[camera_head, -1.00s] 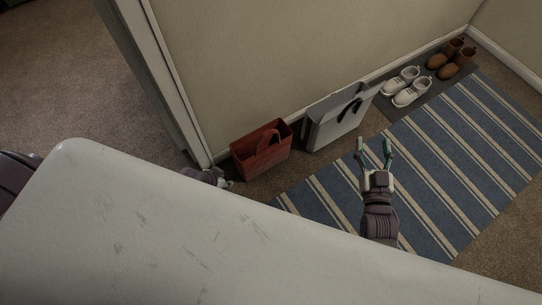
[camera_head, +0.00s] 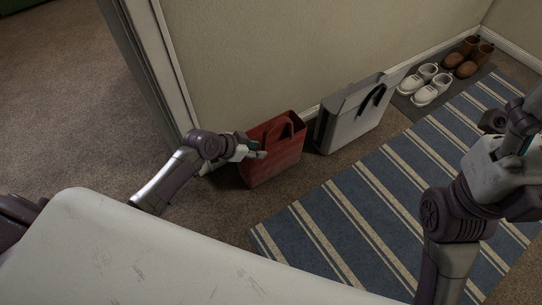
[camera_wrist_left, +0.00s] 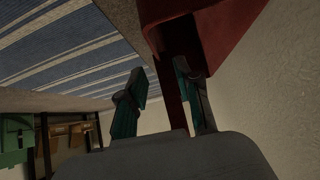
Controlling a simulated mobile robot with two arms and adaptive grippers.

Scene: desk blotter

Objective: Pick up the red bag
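The red bag (camera_head: 279,158) stands upright on the carpet against the wall, its handle loop showing at the top. My left gripper (camera_head: 258,151) is at the bag's upper left side. In the left wrist view its two fingers (camera_wrist_left: 160,98) are apart, and a narrow red strip of the bag (camera_wrist_left: 173,88) shows between them; the bag's larger red body is above. I cannot tell whether the fingers touch it. My right gripper (camera_head: 522,138) is raised at the right edge, away from the bag and partly cut off; its fingers do not show clearly.
A grey bag (camera_head: 351,118) stands just right of the red bag. White shoes (camera_head: 427,84) and brown shoes (camera_head: 468,57) sit on a dark mat farther right. A blue striped rug (camera_head: 400,185) lies in front. A door frame (camera_head: 165,70) is at left.

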